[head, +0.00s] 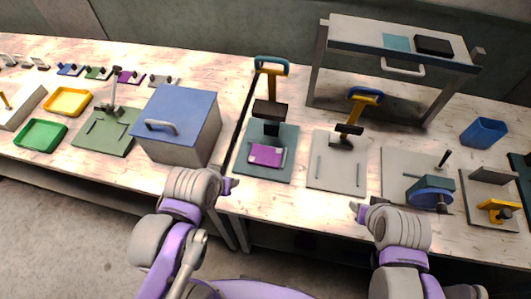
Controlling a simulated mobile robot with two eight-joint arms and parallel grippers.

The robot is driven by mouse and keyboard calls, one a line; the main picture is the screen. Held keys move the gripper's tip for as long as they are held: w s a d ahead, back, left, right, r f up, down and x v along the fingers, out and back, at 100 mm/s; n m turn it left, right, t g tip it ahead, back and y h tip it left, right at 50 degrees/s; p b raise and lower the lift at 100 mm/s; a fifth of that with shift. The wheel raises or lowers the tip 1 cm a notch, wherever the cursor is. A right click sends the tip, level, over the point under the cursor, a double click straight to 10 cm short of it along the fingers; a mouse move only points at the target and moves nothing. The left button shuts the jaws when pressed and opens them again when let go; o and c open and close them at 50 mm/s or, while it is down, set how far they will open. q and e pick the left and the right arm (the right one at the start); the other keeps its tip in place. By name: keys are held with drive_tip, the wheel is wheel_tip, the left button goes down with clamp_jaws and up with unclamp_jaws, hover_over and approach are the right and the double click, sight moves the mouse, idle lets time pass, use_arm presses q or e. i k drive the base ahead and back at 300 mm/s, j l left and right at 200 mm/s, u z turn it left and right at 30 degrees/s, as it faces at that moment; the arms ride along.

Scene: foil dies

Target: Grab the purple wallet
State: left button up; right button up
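A flat purple piece (266,155), which looks like the purple wallet, lies on a green base plate (283,171) under a press with a yellow arm and blue handle. Another small purple item (130,77) lies in the row at the back left. My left gripper (229,186) is at the table's front edge, left of and nearer than the plate, apart from the purple piece. My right gripper (361,211) is near the front edge further right, apart from everything. Both are small and turned away, so their finger openings are unclear.
A blue box with a handle (184,107) stands left of the press. A second yellow-armed press (350,122) stands right of it. Green (43,133) and yellow (69,100) trays are at left. A raised shelf (350,35) stands behind; a blue bin (483,132) is at right.

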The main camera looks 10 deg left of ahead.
sight(261, 155)
drive_tip(key=l+u, duration=0.15)
drive_tip(key=u, duration=1.45)
drive_tip(key=k+l+u, duration=0.15)
drive_tip(key=k+l, duration=0.4)
